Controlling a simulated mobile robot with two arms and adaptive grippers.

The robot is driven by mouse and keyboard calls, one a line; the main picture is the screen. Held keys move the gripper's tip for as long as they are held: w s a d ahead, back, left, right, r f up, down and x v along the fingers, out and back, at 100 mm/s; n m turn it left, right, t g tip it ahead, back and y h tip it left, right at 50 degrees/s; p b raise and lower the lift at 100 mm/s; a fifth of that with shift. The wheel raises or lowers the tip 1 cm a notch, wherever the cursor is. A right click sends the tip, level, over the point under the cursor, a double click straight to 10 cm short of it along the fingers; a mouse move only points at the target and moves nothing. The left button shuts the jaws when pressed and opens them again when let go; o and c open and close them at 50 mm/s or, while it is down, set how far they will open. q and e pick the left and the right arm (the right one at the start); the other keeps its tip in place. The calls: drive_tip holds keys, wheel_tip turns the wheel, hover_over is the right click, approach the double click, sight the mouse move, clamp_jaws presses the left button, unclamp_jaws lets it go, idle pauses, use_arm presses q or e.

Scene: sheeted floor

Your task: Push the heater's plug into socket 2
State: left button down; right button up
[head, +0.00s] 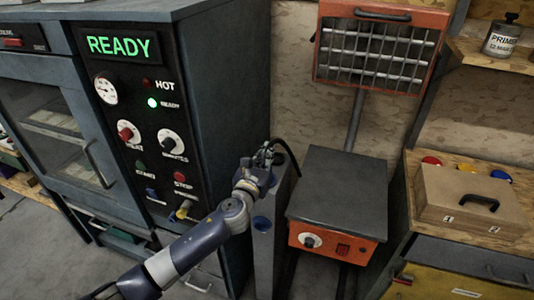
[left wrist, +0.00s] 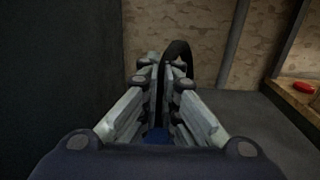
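The heater has an orange grille head (head: 378,48) on a pole and a grey-topped orange base box (head: 338,185) with a knob and a red switch. Its black cable (head: 292,156) arcs up to my left gripper (head: 264,158), above a grey post (head: 266,255). A blue round socket (head: 262,223) shows on the post; its number is not readable. In the left wrist view my left gripper (left wrist: 162,88) is closed around the dark plug at the end of the cable (left wrist: 180,50). The plug is mostly hidden by the fingers. A blue patch (left wrist: 156,136) shows below, between the fingers. My right gripper is out of view.
A dark oven cabinet (head: 135,130) with a lit READY panel stands close left of the post. A wooden bench (head: 408,245) with a tan case (head: 470,200) stands at right. The wall is close behind.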

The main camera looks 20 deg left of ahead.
use_arm(q)
drive_tip(key=c, duration=1.7)
unclamp_jaws()
drive_tip(key=s, duration=1.2)
drive_tip(key=s+a+f+n+g+y, duration=0.15)
drive_tip(key=f+n, duration=0.25)
drive_tip(key=f, duration=0.6)
drive_tip(key=a+f+n+g, duration=0.3)
drive_tip(key=f, duration=0.6)
drive_tip(key=s+a+f+n+g, duration=0.1)
drive_tip(key=s+f+n+g, duration=0.1)
drive_tip(key=s+f+n, duration=0.5)
drive_tip(key=s+a+f+n+g, duration=0.15)
drive_tip(key=s+f, duration=0.35)
drive_tip(key=f, duration=0.6)
drive_tip(key=s+a+f+n+g, duration=0.1)
drive_tip(key=s+f+n+g, duration=0.2)
drive_tip(key=s+f+n, duration=0.45)
drive_tip(key=s+d+f+n+g, duration=0.1)
drive_tip(key=s+f+n+g, duration=0.1)
drive_tip(key=s, duration=0.7)
drive_tip(key=s+d+f+n+g, duration=0.2)
drive_tip(key=s+f+n, duration=0.3)
drive_tip(key=s+f, duration=0.2)
drive_tip(key=s+d+f+n+g+h, duration=0.1)
drive_tip(key=s+f+n, duration=0.3)
drive_tip(key=s, duration=0.8)
drive_tip(key=shift+d+f+g, duration=0.2)
drive_tip(key=shift+f+g, duration=0.3)
drive_tip(key=shift+f, duration=0.15)
